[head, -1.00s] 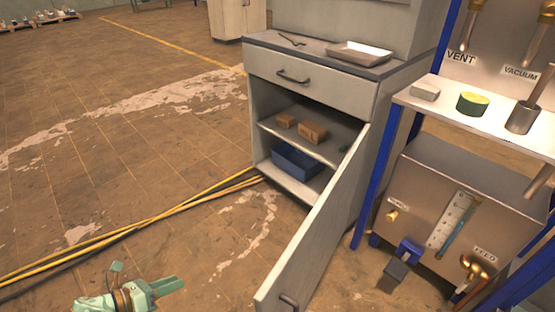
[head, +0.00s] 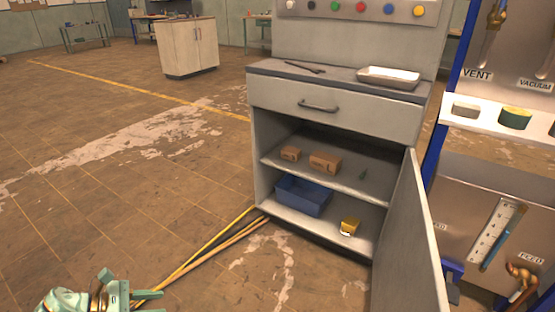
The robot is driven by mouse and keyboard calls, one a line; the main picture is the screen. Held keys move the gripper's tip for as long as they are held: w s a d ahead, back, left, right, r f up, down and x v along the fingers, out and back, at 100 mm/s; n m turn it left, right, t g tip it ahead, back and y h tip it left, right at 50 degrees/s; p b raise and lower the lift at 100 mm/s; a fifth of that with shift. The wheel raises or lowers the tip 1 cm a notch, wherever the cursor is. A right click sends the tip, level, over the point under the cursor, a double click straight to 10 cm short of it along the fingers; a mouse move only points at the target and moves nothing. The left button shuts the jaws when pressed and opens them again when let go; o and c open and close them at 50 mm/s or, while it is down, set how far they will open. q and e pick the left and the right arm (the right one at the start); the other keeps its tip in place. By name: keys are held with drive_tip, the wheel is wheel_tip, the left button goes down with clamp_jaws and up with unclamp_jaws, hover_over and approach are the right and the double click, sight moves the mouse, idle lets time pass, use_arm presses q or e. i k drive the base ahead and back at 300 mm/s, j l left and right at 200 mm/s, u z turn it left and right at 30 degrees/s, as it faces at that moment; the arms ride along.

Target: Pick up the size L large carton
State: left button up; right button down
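Two brown cartons stand on the upper shelf of the open grey cabinet (head: 262,185). The larger carton (head: 325,163) is on the right, and a smaller carton (head: 290,153) is just left of it. Size marks on them are too small to read. My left gripper (head: 152,302) is at the bottom left edge, low over the floor and well away from the cabinet. Its two fingers are apart with nothing seen between them. My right gripper is not in view.
The cabinet door (head: 412,240) stands open on the right. A blue bin (head: 303,195) and a yellow item (head: 350,226) are on the lower shelf; a small green item (head: 363,174) is on the upper. A metal tray (head: 389,77) sits on top. Yellow hoses (head: 212,252) cross the floor.

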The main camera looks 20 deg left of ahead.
sight(327, 163)
drive_tip(key=i+j+z, duration=0.2)
drive_tip(key=j, duration=0.15)
drive_tip(key=i+j+z, duration=0.15)
drive_tip(key=j, duration=0.25)
drive_tip(key=j+z, duration=0.2)
drive_tip(key=j, duration=0.15)
drive_tip(key=i+j+z, duration=0.2)
drive_tip(key=j, duration=0.25)
drive_tip(key=i+j+z, duration=0.45)
drive_tip(key=j, duration=0.3)
drive_tip(key=i+j+z, duration=0.4)
drive_tip(key=i+j, duration=0.5)
